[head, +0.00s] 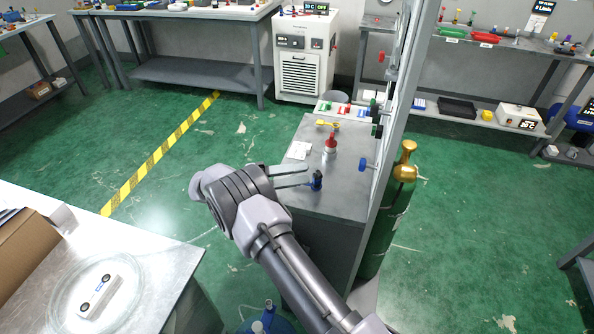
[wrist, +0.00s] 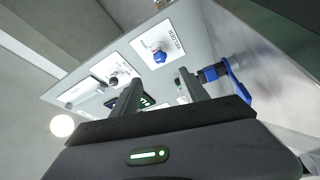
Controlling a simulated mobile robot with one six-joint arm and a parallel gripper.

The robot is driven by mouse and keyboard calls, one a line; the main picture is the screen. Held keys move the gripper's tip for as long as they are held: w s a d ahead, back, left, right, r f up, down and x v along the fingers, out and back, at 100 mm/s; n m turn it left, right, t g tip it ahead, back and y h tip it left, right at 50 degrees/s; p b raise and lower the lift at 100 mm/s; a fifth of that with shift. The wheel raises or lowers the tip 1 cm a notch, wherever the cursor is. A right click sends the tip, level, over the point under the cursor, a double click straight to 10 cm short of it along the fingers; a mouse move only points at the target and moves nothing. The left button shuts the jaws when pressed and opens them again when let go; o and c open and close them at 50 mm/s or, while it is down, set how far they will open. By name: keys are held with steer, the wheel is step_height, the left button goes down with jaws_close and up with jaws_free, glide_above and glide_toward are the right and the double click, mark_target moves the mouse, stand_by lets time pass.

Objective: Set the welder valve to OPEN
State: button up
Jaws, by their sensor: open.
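In the wrist view, a white plate lettered WELDER (wrist: 172,36) is on a grey panel, with a blue knob (wrist: 159,57) on it. To its right, a blue-handled valve (wrist: 232,80) sticks out on a dark stem, close to my right finger. I cannot read an OPEN mark or the valve's setting. My gripper (wrist: 160,78) is open and empty, its fingers apart and pointing toward the panel. In the head view, my gripper (head: 306,176) is over the grey cabinet, by a small blue-and-black fitting (head: 316,180). Another blue handle (head: 363,163) is at the post.
The grey cabinet top (head: 335,200) also holds a red-topped fitting (head: 330,146) and a yellow-handled one (head: 327,123). A metal table (head: 165,255) is at lower left. Green floor is free at left.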

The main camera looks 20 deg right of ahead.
mark_target(363, 165)
steer(key=shift+a, duration=0.15)
step_height(363, 165, up, 7)
steer(key=n+y+p, duration=0.3)
steer(key=n+p, duration=0.4)
steer(key=p, duration=0.5)
steer(key=s+d+f, duration=0.1)
steer(key=d, duration=0.4)
steer(key=s+d+f+n, duration=0.1)
steer(key=s+d+f, duration=0.1)
steer(key=d, duration=0.4)
steer(key=s+d+f+n+y, duration=0.1)
steer(key=d+f, duration=0.1)
steer(key=d, duration=0.3)
steer(key=shift+s+d+f, duration=0.1)
steer(key=shift+s+d, duration=0.15)
steer(key=shift+d, duration=0.15)
jaws_close()
